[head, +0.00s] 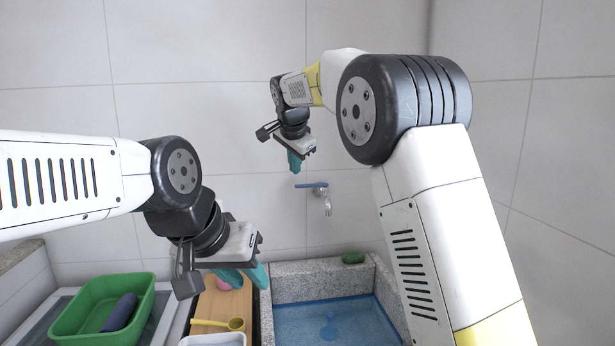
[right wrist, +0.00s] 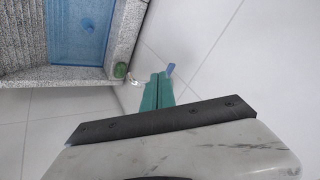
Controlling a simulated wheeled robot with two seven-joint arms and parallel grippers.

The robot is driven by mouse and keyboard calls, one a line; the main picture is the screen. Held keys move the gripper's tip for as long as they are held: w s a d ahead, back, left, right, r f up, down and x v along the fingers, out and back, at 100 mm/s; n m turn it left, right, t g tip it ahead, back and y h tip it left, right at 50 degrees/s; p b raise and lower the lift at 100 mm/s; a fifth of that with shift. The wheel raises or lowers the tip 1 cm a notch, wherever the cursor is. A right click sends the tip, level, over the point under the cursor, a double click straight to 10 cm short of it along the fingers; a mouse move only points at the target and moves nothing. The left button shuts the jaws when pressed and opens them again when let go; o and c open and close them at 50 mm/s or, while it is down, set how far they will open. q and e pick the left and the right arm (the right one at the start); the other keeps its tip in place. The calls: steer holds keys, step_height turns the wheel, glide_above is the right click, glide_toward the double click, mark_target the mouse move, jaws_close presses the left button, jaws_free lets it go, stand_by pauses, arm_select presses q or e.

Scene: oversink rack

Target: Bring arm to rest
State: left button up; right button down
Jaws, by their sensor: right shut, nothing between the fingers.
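My left gripper (head: 240,277) hangs over the wooden board beside the sink, its teal fingers pointing down. Its fingers look apart, with nothing seen between them. My right gripper (head: 294,163) is raised in front of the tiled wall, above and left of the tap. In the right wrist view its teal fingers (right wrist: 157,92) are together and empty. My right arm is bent, with its elbow high in the head view.
The stone sink (head: 290,290) with a blue bottom lies below. A tap (head: 326,204) with a blue handle (head: 311,185) is on the wall. A green object (head: 353,258) sits on the sink's back rim. A green tub (head: 75,318) holds a dark blue item (head: 119,312). A yellow ladle (head: 236,324), pink item (head: 223,284) and white container (head: 215,340) are near my left gripper.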

steer(key=s+d+n+g+y, duration=0.1)
steer(key=s+d+n+y, duration=0.15)
steer(key=s+d, duration=1.45)
steer(key=s+d+f+n, duration=0.2)
steer(key=s+f, duration=0.1)
steer(key=s, duration=0.3)
steer(key=s+d+f+n, duration=0.2)
steer(key=s+d+f, duration=0.1)
steer(key=s, duration=0.4)
steer(key=s+d+f+n, duration=0.2)
steer(key=s+d+f, duration=0.1)
steer(key=s, duration=0.4)
steer(key=shift+s+d+f+h, duration=0.15)
steer(key=shift+s+f+h, duration=0.05)
steer(key=shift+f+h, duration=0.25)
